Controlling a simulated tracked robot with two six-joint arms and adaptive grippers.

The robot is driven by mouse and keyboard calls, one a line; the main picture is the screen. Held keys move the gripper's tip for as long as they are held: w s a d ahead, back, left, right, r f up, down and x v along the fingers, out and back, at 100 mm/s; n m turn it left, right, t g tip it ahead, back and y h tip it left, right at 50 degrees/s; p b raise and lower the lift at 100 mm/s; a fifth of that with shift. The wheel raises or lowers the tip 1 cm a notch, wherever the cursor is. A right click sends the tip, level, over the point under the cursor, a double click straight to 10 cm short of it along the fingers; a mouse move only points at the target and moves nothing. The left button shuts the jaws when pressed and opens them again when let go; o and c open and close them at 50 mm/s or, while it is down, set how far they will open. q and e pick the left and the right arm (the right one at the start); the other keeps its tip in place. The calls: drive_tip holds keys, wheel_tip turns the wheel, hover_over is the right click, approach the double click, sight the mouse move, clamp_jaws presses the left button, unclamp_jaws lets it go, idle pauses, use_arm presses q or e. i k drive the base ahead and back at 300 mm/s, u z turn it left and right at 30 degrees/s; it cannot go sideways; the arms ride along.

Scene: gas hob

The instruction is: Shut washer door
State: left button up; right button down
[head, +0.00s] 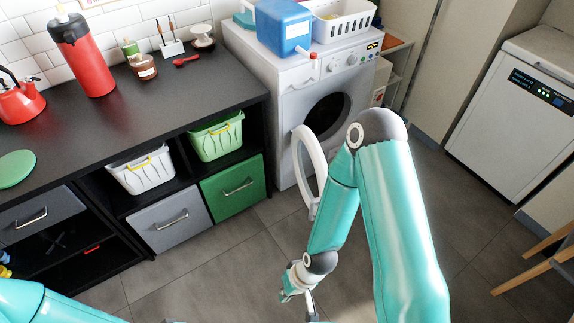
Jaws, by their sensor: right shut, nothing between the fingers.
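The white washer (290,97) stands at the back, against the end of the dark counter. Its round door (302,150) is swung open toward the front, hinged on the left of the dark drum opening (328,112). My right arm crosses in front of the washer's lower right part and hides some of the door's edge. My right gripper (298,298) is low at the bottom of the head view, over the floor and apart from the door. It is shut and empty. Only a piece of my left arm shows at the bottom left; its gripper is out of view.
A blue canister (283,27) and a white basket (342,20) stand on the washer. The dark counter (130,110) with shelves and drawers runs along the left. A white appliance (520,110) and a wooden stool (535,267) are at the right. Floor between is clear.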

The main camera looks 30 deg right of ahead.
sight(301, 134)
drive_tip(key=z, duration=0.15)
drive_tip(key=i, duration=1.05)
drive_tip(key=z, duration=0.35)
